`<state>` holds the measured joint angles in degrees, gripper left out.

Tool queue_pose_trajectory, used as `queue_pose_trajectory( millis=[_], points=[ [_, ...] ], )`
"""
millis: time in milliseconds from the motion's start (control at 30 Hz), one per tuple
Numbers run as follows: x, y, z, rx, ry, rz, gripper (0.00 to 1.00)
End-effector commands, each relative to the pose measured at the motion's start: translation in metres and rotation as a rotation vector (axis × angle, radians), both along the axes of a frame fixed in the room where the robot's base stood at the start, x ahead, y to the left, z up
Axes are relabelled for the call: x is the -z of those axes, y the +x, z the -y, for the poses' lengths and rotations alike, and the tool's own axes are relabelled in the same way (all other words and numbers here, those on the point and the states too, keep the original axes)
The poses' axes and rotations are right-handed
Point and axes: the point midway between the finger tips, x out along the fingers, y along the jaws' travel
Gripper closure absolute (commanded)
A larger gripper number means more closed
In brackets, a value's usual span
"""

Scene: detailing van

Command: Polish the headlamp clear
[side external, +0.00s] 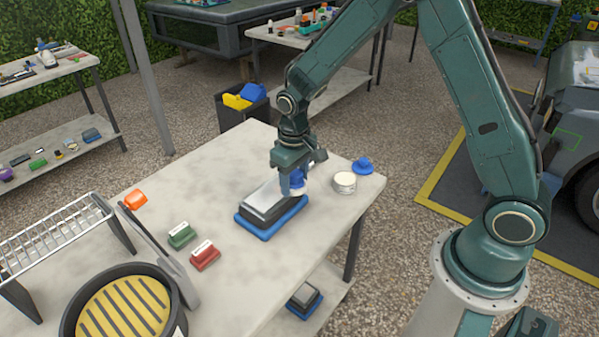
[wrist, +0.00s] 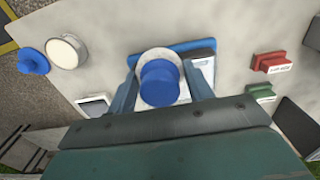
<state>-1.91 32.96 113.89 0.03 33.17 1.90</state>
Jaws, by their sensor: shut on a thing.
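My gripper (side external: 293,186) is above the right end of the headlamp (side external: 262,203), a grey unit with a pale top. The headlamp lies in a blue cradle (side external: 262,234) on the table. In the wrist view, the gripper's fingers (wrist: 163,82) are shut on a blue-knobbed round pad (wrist: 158,84) with a white disc below the knob. The pad is over the headlamp, but I cannot tell whether it touches. The headlamp (wrist: 203,58) is partly hidden by the pad and fingers. A round tin (side external: 345,182) with a whitish top stands right of the gripper, beside a blue item (side external: 363,166).
Green (side external: 181,235) and red (side external: 205,255) labelled blocks and an orange block (side external: 135,198) lie left of the cradle. A wire rack (side external: 55,235) and a black bucket (side external: 172,295) with a yellow grille stand at lower left. The table's back area is clear.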

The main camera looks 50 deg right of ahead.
Motion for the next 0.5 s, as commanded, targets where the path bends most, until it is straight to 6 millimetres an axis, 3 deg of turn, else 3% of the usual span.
queue_pose_trajectory(
  millis=[300, 500],
  points=[
    [-0.016, 0.042, -0.05, -0.004, 0.0, 0.003, 0.75],
    [-0.026, 0.059, -0.076, -0.003, 0.0, 0.002, 0.75]
  ],
)
